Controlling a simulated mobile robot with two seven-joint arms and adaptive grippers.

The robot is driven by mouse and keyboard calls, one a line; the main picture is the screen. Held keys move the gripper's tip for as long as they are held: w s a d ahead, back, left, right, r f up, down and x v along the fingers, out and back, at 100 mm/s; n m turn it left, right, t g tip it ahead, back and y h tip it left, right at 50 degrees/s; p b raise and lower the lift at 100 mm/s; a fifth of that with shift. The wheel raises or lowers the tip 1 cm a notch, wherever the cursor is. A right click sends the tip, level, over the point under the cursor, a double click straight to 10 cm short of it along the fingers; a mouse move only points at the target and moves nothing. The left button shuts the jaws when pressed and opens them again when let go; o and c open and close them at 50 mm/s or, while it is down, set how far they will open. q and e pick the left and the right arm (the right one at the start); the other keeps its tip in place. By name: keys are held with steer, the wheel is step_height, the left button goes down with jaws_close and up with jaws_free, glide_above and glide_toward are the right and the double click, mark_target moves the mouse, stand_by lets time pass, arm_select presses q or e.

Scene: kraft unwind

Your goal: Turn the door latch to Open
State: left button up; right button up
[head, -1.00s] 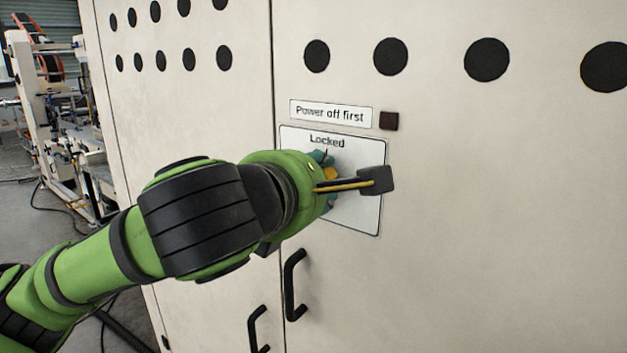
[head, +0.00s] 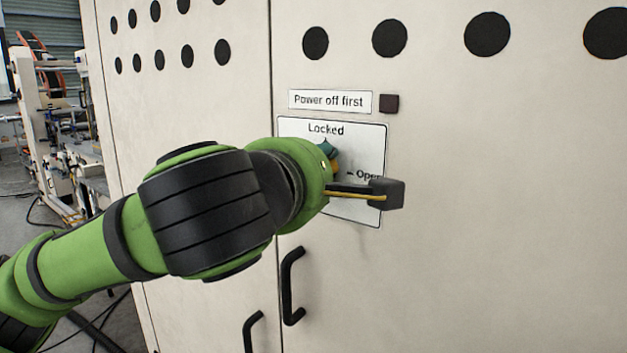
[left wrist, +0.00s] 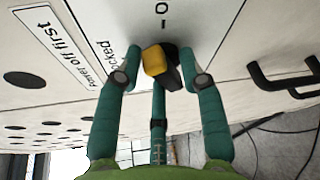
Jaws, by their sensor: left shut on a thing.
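The latch is a knob with a yellow part (left wrist: 154,60) and a black part, on a white plate (head: 372,140) on the pale cabinet door. The plate reads "Locked" (head: 326,129) at its top and "Open" (head: 366,175) at its right, partly covered. My left gripper (left wrist: 160,78) has teal fingers closed around the latch from several sides. In the head view my left gripper (head: 329,152) is mostly hidden behind my wrist, with a little yellow of the latch beside it. The latch's exact pointing direction is hard to tell. My right gripper is not in view.
A "Power off first" label (head: 329,101) and a small dark square (head: 389,104) sit above the plate. Black door handles (head: 292,287) stick out below my arm. Round black holes (head: 389,38) run along the top. Machinery (head: 60,125) stands at the far left.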

arm_select(q)
steer(key=shift+s+d+f+m+b, duration=0.1)
steer(key=shift+d+f+m+b, duration=0.1)
steer(key=shift+m+b, duration=0.45)
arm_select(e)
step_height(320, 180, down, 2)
arm_select(q)
steer(key=shift+r, duration=0.1)
steer(key=shift+f+m+t+b, duration=0.15)
steer(key=shift+m+t+b, duration=0.35)
steer(key=shift+m+b, duration=0.8)
steer(key=shift+f+m+t+b, duration=0.1)
steer(key=shift+m+t+b, duration=0.5)
steer(key=shift+b, duration=1.2)
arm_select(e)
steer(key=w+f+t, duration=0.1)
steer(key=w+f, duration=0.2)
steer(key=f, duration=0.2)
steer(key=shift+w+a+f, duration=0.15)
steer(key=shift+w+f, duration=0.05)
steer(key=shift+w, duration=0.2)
